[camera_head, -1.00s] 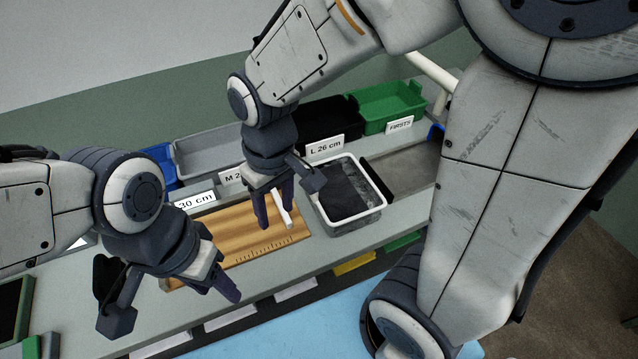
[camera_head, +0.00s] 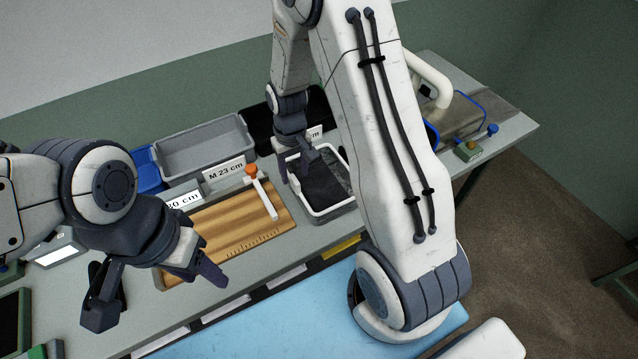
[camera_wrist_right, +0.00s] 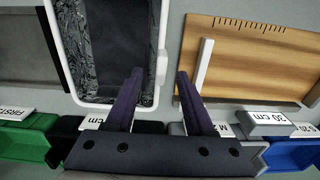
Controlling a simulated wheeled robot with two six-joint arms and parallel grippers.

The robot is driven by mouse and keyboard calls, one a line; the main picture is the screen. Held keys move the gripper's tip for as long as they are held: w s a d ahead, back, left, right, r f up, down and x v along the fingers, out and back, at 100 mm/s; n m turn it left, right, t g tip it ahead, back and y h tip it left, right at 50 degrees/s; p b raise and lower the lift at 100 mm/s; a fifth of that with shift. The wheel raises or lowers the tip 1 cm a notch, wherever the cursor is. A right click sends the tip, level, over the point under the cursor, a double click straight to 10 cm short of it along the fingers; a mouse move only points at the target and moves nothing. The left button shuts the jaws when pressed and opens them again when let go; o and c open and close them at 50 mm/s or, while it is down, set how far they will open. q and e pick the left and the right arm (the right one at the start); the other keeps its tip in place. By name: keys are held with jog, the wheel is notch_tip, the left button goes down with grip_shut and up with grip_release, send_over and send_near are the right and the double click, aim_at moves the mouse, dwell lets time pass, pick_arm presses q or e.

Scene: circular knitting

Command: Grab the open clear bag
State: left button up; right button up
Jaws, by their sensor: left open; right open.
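No open clear bag stands out for certain. A white-rimmed tray (camera_head: 341,209) holds dark, crinkled, glossy material (camera_head: 325,190), which may be bagging or fabric; it also shows in the right wrist view (camera_wrist_right: 118,45). My right gripper (camera_head: 285,172) is at the tray's left side, partly hidden by its own arm. In the right wrist view my right gripper (camera_wrist_right: 160,74) is open, with the tray's rim and a white tab (camera_wrist_right: 162,65) in view between its fingertips. I cannot tell whether they touch. My left gripper (camera_head: 208,272) is open and empty at the wooden board's near left.
Behind stand a grey bin (camera_head: 205,148) and a black bin (camera_head: 262,128). A small device with a blue knob (camera_head: 468,150) is at the right. The bench's front strip is free.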

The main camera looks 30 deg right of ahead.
aim_at(295, 179)
jog(key=shift+f+p, duration=0.6)
jog(key=shift+f, duration=1.35)
grip_shut()
